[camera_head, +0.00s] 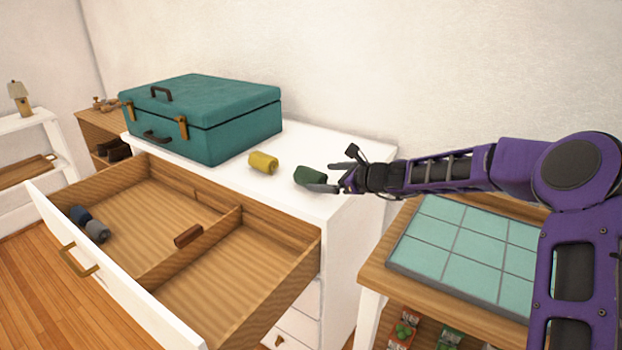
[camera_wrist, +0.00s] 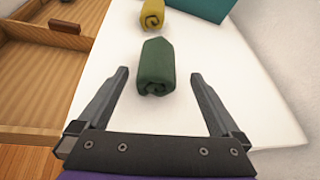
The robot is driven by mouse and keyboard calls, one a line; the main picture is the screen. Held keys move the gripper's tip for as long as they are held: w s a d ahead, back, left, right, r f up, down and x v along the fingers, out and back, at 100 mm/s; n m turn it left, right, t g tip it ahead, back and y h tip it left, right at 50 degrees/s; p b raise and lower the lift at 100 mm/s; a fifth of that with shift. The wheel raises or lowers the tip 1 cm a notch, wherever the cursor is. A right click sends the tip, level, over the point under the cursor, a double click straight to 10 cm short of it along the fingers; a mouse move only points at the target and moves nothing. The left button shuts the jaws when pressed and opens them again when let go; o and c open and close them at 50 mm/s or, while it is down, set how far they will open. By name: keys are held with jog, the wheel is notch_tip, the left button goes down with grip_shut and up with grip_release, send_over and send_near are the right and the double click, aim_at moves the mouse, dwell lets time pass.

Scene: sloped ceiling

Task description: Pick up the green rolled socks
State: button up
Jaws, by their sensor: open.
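The green rolled socks (camera_head: 309,176) lie on the white dresser top near its right end. In the wrist view the green socks (camera_wrist: 156,68) lie ahead of my gripper (camera_wrist: 158,82), roughly centred, with their near end between the fingertips. In the head view my gripper (camera_head: 337,176) reaches in from the right, low over the dresser top, with its fingers at the socks. The fingers are wide apart, with a gap on either side of the socks, and hold nothing.
Yellow rolled socks (camera_head: 263,162) lie just beyond, beside a teal suitcase (camera_head: 203,120). The open drawer (camera_head: 230,275) below holds blue and grey rolls (camera_head: 97,231) and a small brown item (camera_head: 188,236). A tiled-top table (camera_head: 470,245) stands at the right.

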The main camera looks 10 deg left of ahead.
aim_at(312, 176)
jog(key=shift+x, duration=2.75)
jog(key=shift+r, duration=0.1)
jog(key=c, duration=1.2)
